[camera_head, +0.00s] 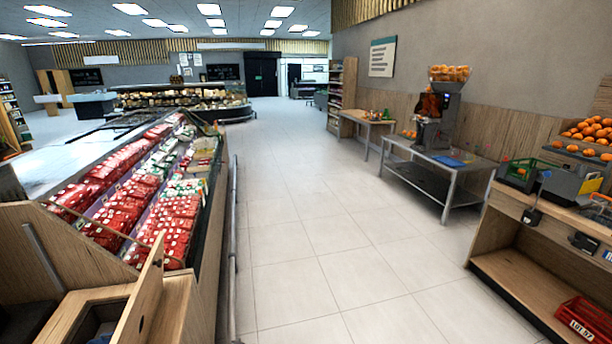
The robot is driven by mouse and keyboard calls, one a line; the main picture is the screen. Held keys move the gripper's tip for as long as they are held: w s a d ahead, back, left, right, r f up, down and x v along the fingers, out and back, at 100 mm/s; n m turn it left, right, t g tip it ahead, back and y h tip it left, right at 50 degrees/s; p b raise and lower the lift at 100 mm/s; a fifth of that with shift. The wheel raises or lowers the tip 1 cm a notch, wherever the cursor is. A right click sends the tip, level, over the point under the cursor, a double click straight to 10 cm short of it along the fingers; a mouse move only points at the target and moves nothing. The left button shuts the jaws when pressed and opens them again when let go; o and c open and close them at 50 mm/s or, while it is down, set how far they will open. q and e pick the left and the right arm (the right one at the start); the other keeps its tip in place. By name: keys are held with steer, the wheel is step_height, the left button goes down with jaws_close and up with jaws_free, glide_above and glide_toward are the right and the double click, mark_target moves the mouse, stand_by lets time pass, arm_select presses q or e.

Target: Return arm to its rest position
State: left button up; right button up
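Neither of my arms nor grippers shows in the head view, so their pose and finger state cannot be seen. The orange juicer (436,124) stands upright on a metal table (458,168) by the right wall. Oranges (449,73) fill the basket on its top. A blue flat item (450,161) lies on the table in front of the juicer.
A long chilled display (208,205) with red packs runs along the left. A wooden counter (515,205) stands at right, with a red crate (585,318) on its lower shelf and oranges (590,130) above. The tiled aisle (310,220) between is clear.

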arm_select(q)
steer(key=s+f+g+p, duration=0.2)
steer(key=s+f, duration=0.3)
steer(key=s, duration=1.4)
steer(key=s+a+f+g+p, duration=0.1)
steer(key=s+f+g+p, duration=0.2)
steer(key=s, duration=1.7)
steer(key=s+a+f+g+p, duration=0.1)
steer(key=s+f, duration=0.6)
steer(key=s, duration=1.3)
steer(key=shift+a+f+n+g+p, duration=0.2)
steer(key=shift+f+n+g+p, duration=0.15)
steer(key=shift+g+p, duration=0.45)
arm_select(e)
step_height(320, 180, up, 8)
steer(key=a, duration=0.1)
steer(key=shift+s+a+f, duration=0.25)
steer(key=shift+s+a, duration=0.1)
steer(key=shift+s, duration=0.05)
arm_select(q)
steer(key=shift+f, duration=0.15)
arm_select(e)
steer(key=shift+f, duration=0.1)
